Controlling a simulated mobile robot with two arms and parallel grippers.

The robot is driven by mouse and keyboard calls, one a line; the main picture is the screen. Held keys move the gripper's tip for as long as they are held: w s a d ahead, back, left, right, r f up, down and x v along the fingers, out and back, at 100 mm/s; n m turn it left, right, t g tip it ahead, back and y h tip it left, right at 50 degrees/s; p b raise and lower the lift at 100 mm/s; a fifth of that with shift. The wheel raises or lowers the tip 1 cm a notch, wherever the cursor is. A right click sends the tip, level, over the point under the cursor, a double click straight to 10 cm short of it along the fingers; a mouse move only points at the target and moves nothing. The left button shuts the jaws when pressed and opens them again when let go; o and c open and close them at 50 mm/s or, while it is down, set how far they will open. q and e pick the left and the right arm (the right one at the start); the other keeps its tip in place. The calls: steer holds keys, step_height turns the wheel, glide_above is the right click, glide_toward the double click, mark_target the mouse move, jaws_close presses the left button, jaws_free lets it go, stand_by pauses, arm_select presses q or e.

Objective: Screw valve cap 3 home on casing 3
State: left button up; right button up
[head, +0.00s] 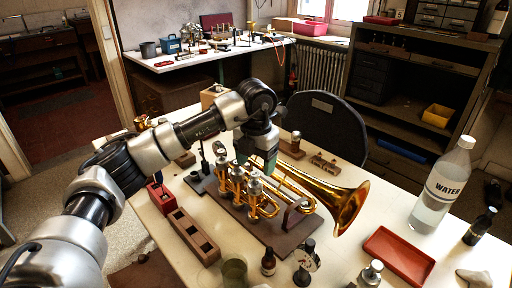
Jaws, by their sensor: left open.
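The brass horn (318,190) lies on a dark mat (285,238) on the white table, its bell towards the right. Its valve casings (238,188) stand in a row with silvery tops. I cannot tell which one is casing 3, or make out valve cap 3 separately. My left gripper (264,168) points down over the horn, close behind the valve casings. It is open, but its fingertips are small and partly hidden, and I see nothing held between them. My right gripper is not in view.
A wooden block with compartments (193,236) lies left of the mat. A water bottle (441,187), a red tray (399,256) and a dark bottle (480,226) stand at the right. Small bottles (268,262) crowd the front edge. A black chair (326,124) stands behind the table.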

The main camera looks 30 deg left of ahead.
mark_target(256, 183)
arm_select(q)
step_height(256, 183, down, 6)
steer(key=shift+w+r, duration=0.1)
steer(key=shift+f, duration=0.6)
steer(key=shift+c, duration=0.6)
steer(key=c, duration=0.7)
steer(key=shift+c, duration=0.8)
steer(key=o, duration=0.3)
steer(key=c, duration=0.4)
steer(key=m, duration=0.2)
steer(key=shift+m+b, duration=0.3)
steer(key=shift+b, duration=0.05)
steer(key=shift+c, duration=0.2)
steer(key=m, duration=0.2)
steer(key=shift+m, duration=0.3)
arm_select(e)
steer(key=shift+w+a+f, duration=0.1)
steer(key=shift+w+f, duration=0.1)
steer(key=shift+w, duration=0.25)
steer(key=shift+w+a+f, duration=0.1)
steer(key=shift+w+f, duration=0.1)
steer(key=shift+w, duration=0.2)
